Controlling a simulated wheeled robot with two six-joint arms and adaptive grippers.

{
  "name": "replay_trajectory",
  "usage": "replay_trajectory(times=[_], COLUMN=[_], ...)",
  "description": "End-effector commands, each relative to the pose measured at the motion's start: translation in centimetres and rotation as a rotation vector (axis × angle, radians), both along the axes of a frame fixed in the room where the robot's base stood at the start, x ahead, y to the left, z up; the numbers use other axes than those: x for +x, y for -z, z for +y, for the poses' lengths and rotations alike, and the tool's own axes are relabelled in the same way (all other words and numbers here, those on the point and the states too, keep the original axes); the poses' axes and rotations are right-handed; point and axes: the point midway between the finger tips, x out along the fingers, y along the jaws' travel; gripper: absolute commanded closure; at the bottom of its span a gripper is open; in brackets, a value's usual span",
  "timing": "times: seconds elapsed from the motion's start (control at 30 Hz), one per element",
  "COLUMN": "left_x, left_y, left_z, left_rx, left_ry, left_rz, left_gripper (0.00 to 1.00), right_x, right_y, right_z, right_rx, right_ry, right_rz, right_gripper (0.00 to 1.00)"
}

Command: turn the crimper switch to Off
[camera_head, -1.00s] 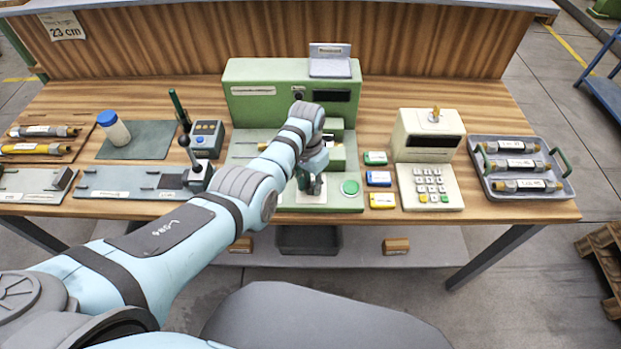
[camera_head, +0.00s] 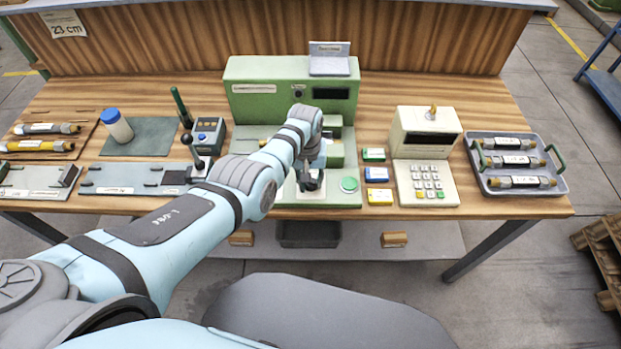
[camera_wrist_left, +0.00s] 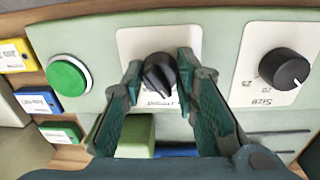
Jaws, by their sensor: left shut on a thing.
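The crimper (camera_head: 262,108) is a green machine at the middle of the bench. Its switch is a black knob on a white plate (camera_wrist_left: 128,42) at the front of its base; the knob (camera_wrist_left: 158,76) shows in the left wrist view. My left gripper (camera_head: 310,183) is over this plate. In the left wrist view its two fingers (camera_wrist_left: 160,80) are shut on the knob, one on each side. The fingers cover part of the lettering, so I cannot read the setting. My right gripper is not in view.
A green button (camera_wrist_left: 70,77) sits left of the knob in the wrist view, and a black size dial (camera_wrist_left: 284,69) to its right. Small coloured boxes (camera_head: 378,174), a keypad device (camera_head: 427,160) and a tray of cylinders (camera_head: 530,190) stand to the right on the bench.

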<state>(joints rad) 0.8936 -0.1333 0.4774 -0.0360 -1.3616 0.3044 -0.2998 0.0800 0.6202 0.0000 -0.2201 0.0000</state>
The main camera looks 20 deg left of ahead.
Motion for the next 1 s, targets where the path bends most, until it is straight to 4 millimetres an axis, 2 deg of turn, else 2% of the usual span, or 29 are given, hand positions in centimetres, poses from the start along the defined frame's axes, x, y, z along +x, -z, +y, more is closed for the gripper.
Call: replay_trajectory(times=[0.37,0.4,0.53,0.83,1.0], left_x=[0.0,0.0,0.0,0.1,0.2], left_y=[0.0,0.0,0.0,-0.1,-1.7], left_z=[0.0,0.0,0.0,0.0,0.1], left_rx=[0.0,0.0,0.0,0.0,0.0], left_ry=[-0.007,-0.007,-0.006,-0.006,-0.005], left_rz=[-0.002,-0.002,-0.001,-0.002,-0.005], left_gripper=[1.0,0.71,0.53,0.53,0.53], right_x=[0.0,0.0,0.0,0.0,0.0], right_y=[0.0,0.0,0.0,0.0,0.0], right_z=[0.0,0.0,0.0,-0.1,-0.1], right_rx=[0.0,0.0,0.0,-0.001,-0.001], right_ry=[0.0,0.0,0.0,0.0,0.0], right_rz=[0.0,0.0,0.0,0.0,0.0], right_gripper=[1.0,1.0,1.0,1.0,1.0])
